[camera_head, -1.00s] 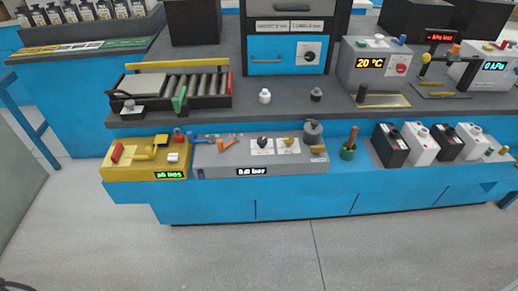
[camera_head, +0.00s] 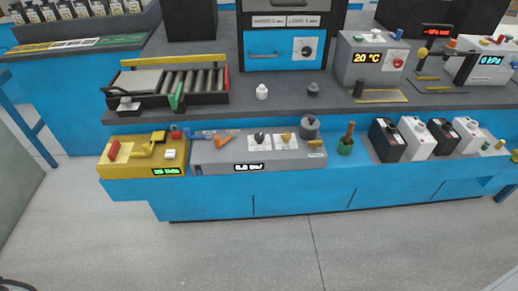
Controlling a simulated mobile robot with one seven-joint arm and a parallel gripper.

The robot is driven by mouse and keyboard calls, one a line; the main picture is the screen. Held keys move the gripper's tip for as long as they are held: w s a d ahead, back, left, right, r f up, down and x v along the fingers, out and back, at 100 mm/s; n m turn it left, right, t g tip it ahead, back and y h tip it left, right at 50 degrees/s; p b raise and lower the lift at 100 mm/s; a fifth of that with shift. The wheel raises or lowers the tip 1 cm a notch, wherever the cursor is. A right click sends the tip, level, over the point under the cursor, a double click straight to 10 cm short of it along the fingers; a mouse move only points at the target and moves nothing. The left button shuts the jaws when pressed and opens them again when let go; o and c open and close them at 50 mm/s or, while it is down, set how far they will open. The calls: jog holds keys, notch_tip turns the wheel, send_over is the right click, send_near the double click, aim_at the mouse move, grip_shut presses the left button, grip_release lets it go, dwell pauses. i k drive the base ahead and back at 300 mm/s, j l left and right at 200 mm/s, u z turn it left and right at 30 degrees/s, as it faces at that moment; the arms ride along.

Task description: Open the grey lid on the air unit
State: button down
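The grey air unit (camera_head: 218,157), a long low box with a small lit display, lies on the lower front ledge. Its display seems to read in bar. Two white plates with a black knob (camera_head: 259,138) and a yellow knob (camera_head: 286,137) are on top. At its right end stands a round dark grey capped part (camera_head: 310,128), which may be the grey lid; it looks closed, but it is too small to be sure. My gripper is not in view.
A yellow unit (camera_head: 118,165) adjoins the left end. A green cup (camera_head: 345,147) and several black and white batteries (camera_head: 385,142) stand to the right. The roller rack (camera_head: 205,99) and upper counter are behind. The floor in front (camera_head: 260,245) is clear.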

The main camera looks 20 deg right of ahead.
aim_at(310, 123)
jog(key=i+l+z, duration=0.1)
jog(key=l+z, duration=0.25)
jog(key=i+l+z, duration=0.2)
jog(key=z, duration=0.15)
jog(key=i+l+z, duration=0.2)
jog(key=l+z, duration=0.15)
